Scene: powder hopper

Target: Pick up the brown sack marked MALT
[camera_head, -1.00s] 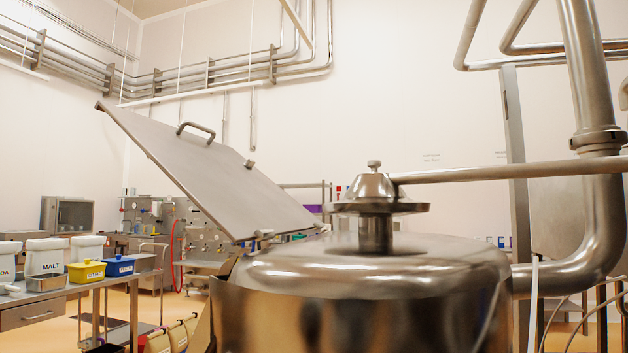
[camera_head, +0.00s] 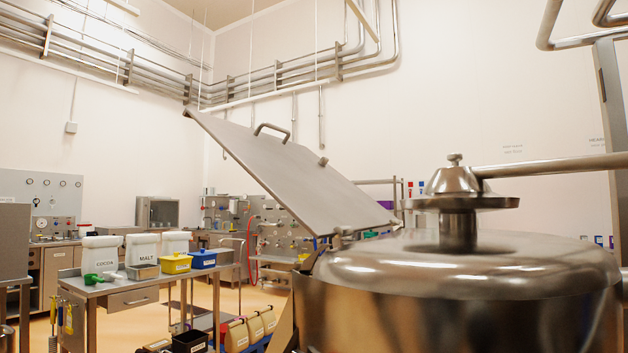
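A white sack or bin marked MALT (camera_head: 143,247) stands on the steel side table (camera_head: 97,290) at the left, between one marked COCOA (camera_head: 101,254) and another white one (camera_head: 176,242). Neither of my grippers is in view.
A large steel vessel (camera_head: 455,290) fills the right foreground, with a tilted hopper lid (camera_head: 285,175) behind it. A yellow tub (camera_head: 176,264) and blue tub (camera_head: 203,259) sit on the table. A black bin (camera_head: 190,342) stands beside the brown sacks.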

